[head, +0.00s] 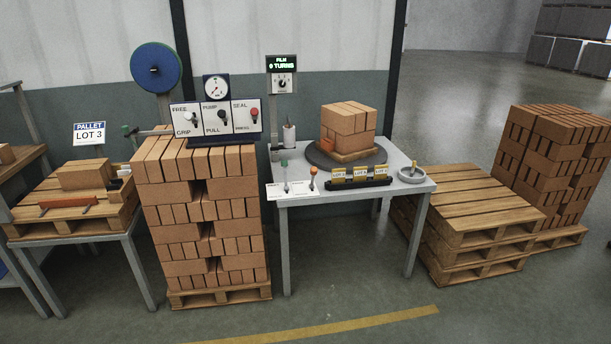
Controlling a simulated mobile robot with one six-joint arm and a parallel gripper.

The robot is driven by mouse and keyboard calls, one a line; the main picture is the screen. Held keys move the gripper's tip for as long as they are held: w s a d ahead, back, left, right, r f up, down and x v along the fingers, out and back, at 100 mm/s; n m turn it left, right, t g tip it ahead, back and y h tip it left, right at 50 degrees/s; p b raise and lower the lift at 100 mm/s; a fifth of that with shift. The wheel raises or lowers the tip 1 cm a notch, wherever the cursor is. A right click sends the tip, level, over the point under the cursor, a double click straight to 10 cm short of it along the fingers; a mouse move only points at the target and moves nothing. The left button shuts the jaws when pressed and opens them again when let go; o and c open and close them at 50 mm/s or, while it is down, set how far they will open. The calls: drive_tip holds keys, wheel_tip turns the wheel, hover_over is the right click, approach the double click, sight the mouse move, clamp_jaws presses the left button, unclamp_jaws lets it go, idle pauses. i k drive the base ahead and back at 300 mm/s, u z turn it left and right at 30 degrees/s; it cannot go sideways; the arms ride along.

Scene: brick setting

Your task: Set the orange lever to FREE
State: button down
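An orange-knobbed lever (314,172) stands upright on a small white plate at the front left of the grey table. Its plate's labels are too small to read. A green-knobbed lever (284,165) stands on a similar plate just to its left. The word FREE is readable on the left panel (186,119) on top of the brick stack, above GRIP, with a pale lever between the words. My gripper is not in view.
A post display reads 0 TURNS. The brick stack (205,215) adjoins the table's left side. Floor in front is open.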

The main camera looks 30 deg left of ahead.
sight(313, 170)
drive_tip(key=u, duration=0.45)
drive_tip(key=i, duration=0.7)
drive_tip(key=u, duration=0.65)
drive_tip(key=i, duration=0.5)
drive_tip(key=u, duration=0.2)
